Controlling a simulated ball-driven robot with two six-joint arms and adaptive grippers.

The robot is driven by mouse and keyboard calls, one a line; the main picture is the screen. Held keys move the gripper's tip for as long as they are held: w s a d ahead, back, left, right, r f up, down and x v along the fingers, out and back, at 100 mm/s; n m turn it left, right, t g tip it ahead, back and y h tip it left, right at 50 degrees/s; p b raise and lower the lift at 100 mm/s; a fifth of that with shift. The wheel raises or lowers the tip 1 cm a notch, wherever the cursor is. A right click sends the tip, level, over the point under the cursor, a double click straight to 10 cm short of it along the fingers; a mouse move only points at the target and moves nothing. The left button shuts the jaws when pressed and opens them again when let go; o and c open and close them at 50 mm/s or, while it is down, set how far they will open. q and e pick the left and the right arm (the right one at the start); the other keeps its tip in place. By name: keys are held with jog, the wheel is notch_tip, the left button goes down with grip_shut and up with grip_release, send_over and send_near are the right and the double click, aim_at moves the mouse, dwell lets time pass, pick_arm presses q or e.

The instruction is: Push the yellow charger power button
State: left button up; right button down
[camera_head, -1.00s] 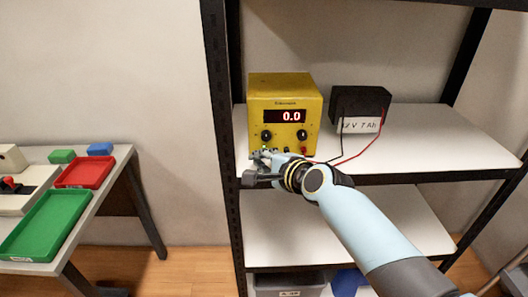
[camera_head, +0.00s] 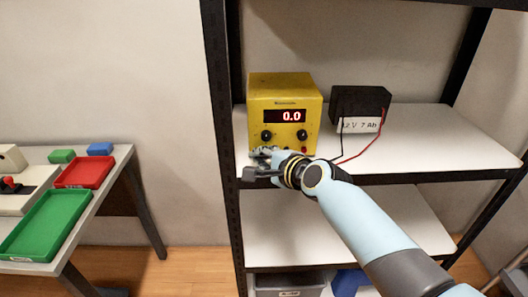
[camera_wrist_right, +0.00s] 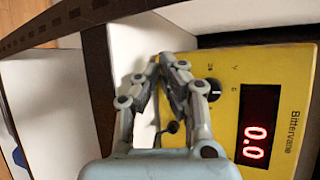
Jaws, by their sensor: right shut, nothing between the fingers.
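The yellow charger (camera_head: 285,90) stands on the upper shelf, its red display reading 0.0. Two black knobs (camera_head: 302,134) sit below the display. My right gripper (camera_head: 262,152) is shut and empty at the lower left corner of the charger's front. In the right wrist view, its fingertips (camera_wrist_right: 167,60) meet close by the lower corner of the yellow panel (camera_wrist_right: 228,65); I cannot tell if they touch it. I cannot make out the power button; the gripper covers that part of the front in the head view. My left gripper is not in view.
A black battery (camera_head: 360,101) stands right of the charger, with a red and a black cable running toward the charger's front. The shelf (camera_head: 440,140) is clear to the right. A dark upright post (camera_head: 222,150) stands close left. A table with trays (camera_head: 85,172) is further left.

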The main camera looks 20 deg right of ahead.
jog(key=shift+w, duration=0.15)
dwell(0.3)
jog(key=shift+s+a+p, duration=0.15)
jog(key=shift+s+p, duration=0.15)
jog(key=shift+s, duration=0.3)
jog(key=shift+s, duration=0.1)
jog(key=shift+s+a, duration=0.1)
jog(key=shift+s, duration=0.2)
jog(key=s, duration=0.1)
jog(key=s+a+p, duration=0.1)
jog(key=s, duration=0.1)
jog(key=s+p, duration=0.1)
jog(key=s, duration=0.1)
jog(key=shift+a, duration=0.25)
